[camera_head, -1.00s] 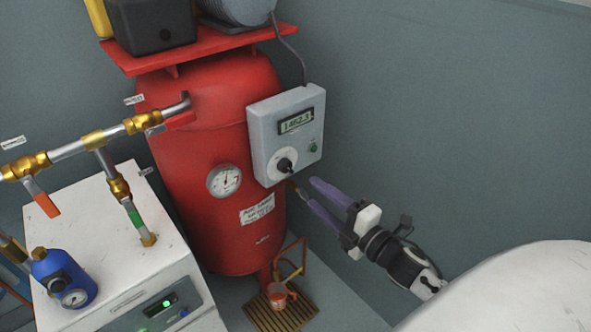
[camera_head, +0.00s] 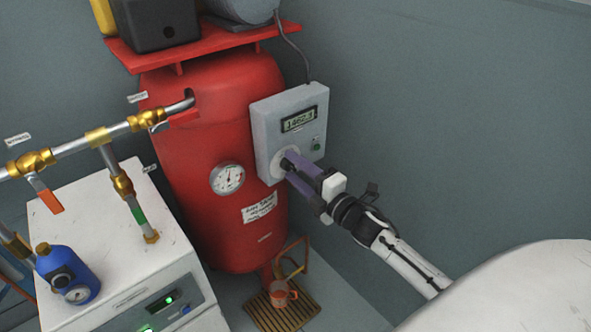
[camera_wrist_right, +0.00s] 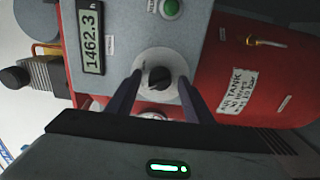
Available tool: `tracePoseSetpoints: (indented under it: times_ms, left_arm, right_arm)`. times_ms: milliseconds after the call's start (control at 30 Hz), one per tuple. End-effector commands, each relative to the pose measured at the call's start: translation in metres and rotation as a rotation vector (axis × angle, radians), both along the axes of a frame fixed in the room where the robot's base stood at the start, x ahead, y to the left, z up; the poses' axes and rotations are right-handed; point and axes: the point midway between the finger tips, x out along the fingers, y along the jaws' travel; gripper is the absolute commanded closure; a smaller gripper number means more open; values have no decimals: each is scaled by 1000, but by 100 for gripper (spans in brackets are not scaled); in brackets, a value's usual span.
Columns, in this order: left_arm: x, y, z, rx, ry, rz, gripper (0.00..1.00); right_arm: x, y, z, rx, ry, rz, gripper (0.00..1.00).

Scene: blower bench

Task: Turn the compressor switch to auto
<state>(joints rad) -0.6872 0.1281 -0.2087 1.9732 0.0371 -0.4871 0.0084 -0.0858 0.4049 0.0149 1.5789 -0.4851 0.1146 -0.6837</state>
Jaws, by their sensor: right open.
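The grey compressor control box (camera_head: 262,112) is fixed on the front of the red air tank (camera_head: 212,130). It carries a digital display, a green button and the black rotary switch on a pale round dial. The switch (camera_wrist_right: 158,79) shows in the right wrist view between the two fingers of my right gripper (camera_wrist_right: 156,92). In the head view my right gripper (camera_head: 288,170) is at the dial, and its fingers partly hide the switch. The fingers stand apart, one on each side of the knob. I cannot tell whether they touch it. My left gripper is not in view.
A pressure gauge (camera_head: 227,178) sits on the tank left of the box. Brass valves and pipes (camera_head: 97,137) run above a white cabinet (camera_head: 160,262) at left. The wall at right is clear.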

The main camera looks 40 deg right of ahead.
Motion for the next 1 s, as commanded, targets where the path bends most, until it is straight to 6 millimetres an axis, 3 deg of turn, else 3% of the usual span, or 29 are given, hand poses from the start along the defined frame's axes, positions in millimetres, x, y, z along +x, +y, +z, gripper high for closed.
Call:
tracePoseSetpoints:
  times_ms: [67, 300, 667, 1000]
  left_arm:
    - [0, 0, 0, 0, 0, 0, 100]
    - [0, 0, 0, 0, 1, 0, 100]
    - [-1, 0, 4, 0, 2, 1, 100]
    - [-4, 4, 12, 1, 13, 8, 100]
  right_arm:
    - [0, 0, 0, 0, 0, 0, 56]
    - [0, 0, 0, 0, 0, 0, 94]
    - [-1, 0, 1, 65, 5, 0, 94]
    - [-1, 0, 2, 319, 26, 0, 94]
